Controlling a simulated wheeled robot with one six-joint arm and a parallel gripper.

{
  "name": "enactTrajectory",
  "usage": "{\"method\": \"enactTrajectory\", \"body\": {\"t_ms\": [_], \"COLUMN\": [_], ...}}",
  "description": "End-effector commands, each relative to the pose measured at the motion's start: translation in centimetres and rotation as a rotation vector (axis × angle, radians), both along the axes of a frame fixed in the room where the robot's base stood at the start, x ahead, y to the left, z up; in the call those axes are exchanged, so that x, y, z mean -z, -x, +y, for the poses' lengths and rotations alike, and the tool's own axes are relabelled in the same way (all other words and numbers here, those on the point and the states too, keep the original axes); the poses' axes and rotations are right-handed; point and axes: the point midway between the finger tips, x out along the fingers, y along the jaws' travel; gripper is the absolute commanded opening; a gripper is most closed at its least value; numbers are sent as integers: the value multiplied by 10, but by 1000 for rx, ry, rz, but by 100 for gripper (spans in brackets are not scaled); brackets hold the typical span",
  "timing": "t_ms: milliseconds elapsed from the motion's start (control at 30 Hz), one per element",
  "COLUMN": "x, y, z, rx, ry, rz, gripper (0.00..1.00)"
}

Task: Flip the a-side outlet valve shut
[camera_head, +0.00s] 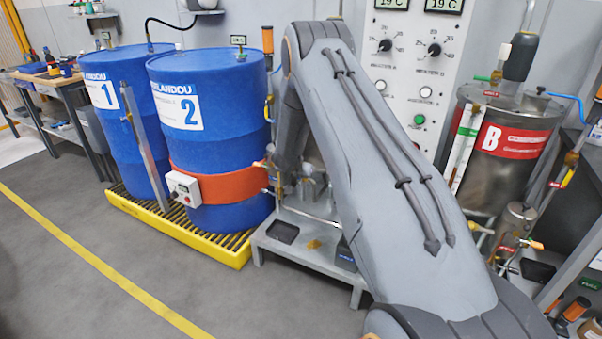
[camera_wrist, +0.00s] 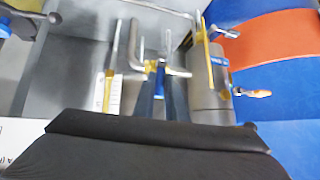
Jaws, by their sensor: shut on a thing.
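In the wrist view my gripper (camera_wrist: 158,72) reaches up from its dark body, its narrow fingers close together. They are shut on a small blue lever (camera_wrist: 159,84) beside a brass-coloured fitting and bent grey pipes; I take this to be the a-side outlet valve, but no label on it is readable. In the head view my arm covers most of the a-side equipment, and the fingertips cannot be made out.
Blue drums 1 (camera_head: 115,140) and 2 (camera_head: 232,130) stand left on a yellow pallet (camera_head: 180,232). An orange band (camera_head: 235,185) circles drum 2. The control panel (camera_head: 405,98) is behind my arm, and the steel B tank (camera_head: 490,175) is right. The floor at front left is clear.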

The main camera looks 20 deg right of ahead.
Motion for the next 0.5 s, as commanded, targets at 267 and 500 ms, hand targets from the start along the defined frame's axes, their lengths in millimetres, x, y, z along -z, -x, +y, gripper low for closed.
{"method": "enactTrajectory", "body": {"t_ms": [267,500], "x": [-2,-2], "y": [-5,-6], "z": [4,4], "rx": [-1,-1], "ry": [51,72], "rz": [62,86], "gripper": [0,0]}}
